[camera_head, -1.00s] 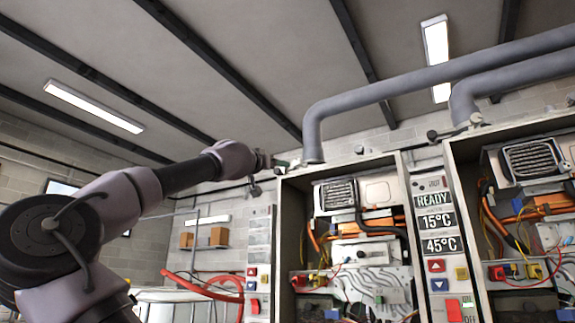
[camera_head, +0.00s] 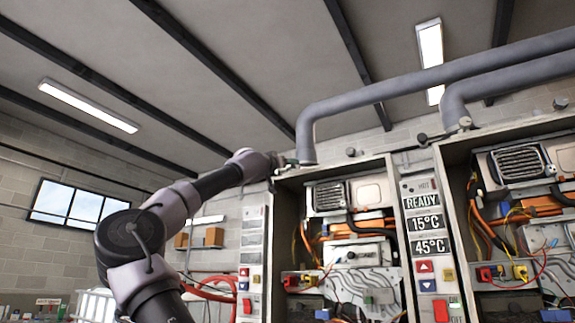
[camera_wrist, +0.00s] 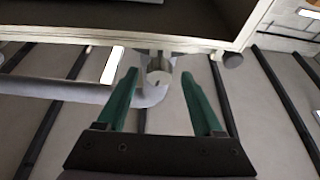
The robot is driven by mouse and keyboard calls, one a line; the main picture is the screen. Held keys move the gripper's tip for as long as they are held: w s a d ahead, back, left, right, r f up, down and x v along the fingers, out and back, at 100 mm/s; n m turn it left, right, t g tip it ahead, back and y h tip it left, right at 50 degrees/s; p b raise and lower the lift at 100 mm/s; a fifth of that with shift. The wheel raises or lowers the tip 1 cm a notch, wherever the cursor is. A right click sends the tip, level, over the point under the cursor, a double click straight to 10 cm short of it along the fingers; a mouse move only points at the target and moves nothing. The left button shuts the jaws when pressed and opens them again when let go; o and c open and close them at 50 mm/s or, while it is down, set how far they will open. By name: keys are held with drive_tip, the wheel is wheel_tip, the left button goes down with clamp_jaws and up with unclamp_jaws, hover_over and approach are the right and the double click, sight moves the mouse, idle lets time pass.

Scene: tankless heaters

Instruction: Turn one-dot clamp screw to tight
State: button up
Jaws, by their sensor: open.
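In the wrist view a silver clamp screw (camera_wrist: 159,78) sits below the cabinet edge, in front of a grey pipe (camera_wrist: 153,97). My gripper (camera_wrist: 157,76) has two green fingers spread apart, one on each side of the screw, with gaps visible. I cannot make out any dot marks on it. In the head view my gripper (camera_head: 290,161) is at the top left of the left heater cabinet (camera_head: 283,235), beside the grey pipe (camera_head: 306,140). The screw there is too small or hidden to tell.
A second open heater cabinet (camera_head: 452,205) stands at right, with its own pipe (camera_head: 455,105) and a clamp fitting (camera_head: 464,123). Panels between show READY, 15°C and 45°C. Red hoses (camera_head: 210,284) lie at lower left. The space above the cabinets is open around the pipes.

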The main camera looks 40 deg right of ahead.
drive_tip(key=shift+w+d+r, duration=0.15)
drive_tip(key=shift+d+r, duration=0.05)
drive_tip(key=shift+d, duration=0.2)
clamp_jaws()
